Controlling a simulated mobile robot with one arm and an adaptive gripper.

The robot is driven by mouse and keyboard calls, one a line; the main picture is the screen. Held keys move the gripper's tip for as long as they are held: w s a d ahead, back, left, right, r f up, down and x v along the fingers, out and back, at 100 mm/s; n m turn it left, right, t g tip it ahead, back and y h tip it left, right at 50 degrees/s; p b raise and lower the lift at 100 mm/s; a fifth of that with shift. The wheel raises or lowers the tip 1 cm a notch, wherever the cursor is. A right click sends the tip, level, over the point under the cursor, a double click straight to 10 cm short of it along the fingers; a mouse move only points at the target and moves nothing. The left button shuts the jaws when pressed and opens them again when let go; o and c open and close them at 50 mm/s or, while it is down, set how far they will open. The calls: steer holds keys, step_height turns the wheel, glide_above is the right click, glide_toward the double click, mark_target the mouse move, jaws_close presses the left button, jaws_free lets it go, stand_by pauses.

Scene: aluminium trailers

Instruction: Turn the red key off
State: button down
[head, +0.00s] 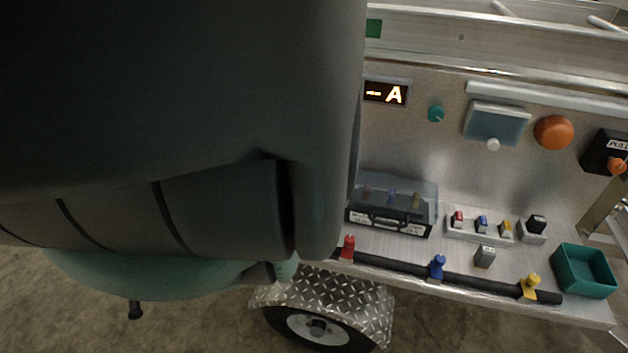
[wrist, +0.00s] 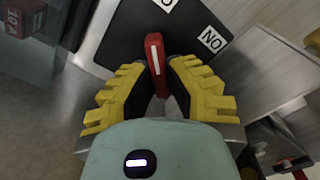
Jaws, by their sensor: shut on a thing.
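In the wrist view, my gripper (wrist: 157,88) has its yellow ribbed fingers on both sides of the red key (wrist: 154,58) and is shut on it. The red key has a white stripe and stands out from a black plate (wrist: 188,30). White labels lie on the plate: one to the right of the key reads "NO", another at the top edge is cut off. The stripe runs nearly upright in the picture. In the head view, my arm covers the left half; the gripper and the held key are not visible there.
In the head view, the aluminium shelf holds a clear-lidded case (head: 395,203), a black bar (head: 400,268) with red, blue and yellow pieces, small coloured switches (head: 480,228) and a teal bin (head: 583,270). An orange knob (head: 553,132) is on the wall.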

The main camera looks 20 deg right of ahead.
steer(key=c, duration=1)
jaws_free()
steer(key=shift+r, duration=0.1)
steer(key=shift+r, duration=3.65)
